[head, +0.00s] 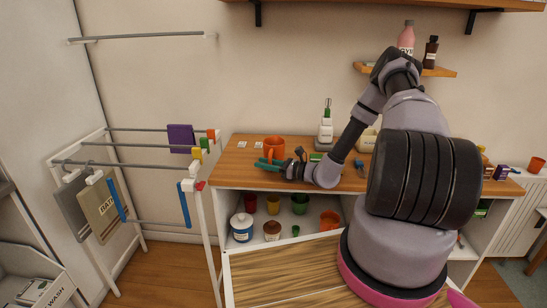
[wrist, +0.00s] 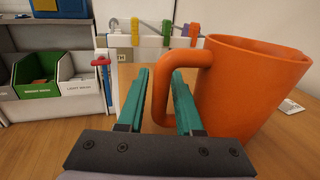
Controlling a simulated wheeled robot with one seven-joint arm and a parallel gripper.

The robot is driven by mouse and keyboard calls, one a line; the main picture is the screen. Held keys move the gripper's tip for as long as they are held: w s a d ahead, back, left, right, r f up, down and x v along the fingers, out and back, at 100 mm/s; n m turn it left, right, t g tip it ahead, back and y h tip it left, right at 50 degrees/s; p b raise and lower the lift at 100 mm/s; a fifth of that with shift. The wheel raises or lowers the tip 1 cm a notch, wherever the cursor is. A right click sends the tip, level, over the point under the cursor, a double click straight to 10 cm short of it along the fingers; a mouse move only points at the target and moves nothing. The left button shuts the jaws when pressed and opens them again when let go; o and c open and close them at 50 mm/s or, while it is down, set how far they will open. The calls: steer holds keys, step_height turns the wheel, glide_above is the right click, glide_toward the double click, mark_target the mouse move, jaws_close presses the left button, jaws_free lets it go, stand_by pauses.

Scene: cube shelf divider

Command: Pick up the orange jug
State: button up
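The orange jug (head: 274,147) stands upright on the wooden shelf top in the head view. In the wrist view the jug (wrist: 245,90) fills the right side, with its handle (wrist: 163,85) pointing left toward the fingers. My gripper (head: 263,164), with teal fingers, is low over the shelf top at the jug's near side. In the wrist view my gripper (wrist: 158,75) is open.
A drying rack (head: 160,165) with clips stands left of the shelf. Green and white bins (wrist: 38,73) show in the wrist view.

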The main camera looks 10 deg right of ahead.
steer(key=shift+w+a, duration=0.25)
steer(key=shift+a, duration=0.1)
jaws_close()
stand_by(1.2)
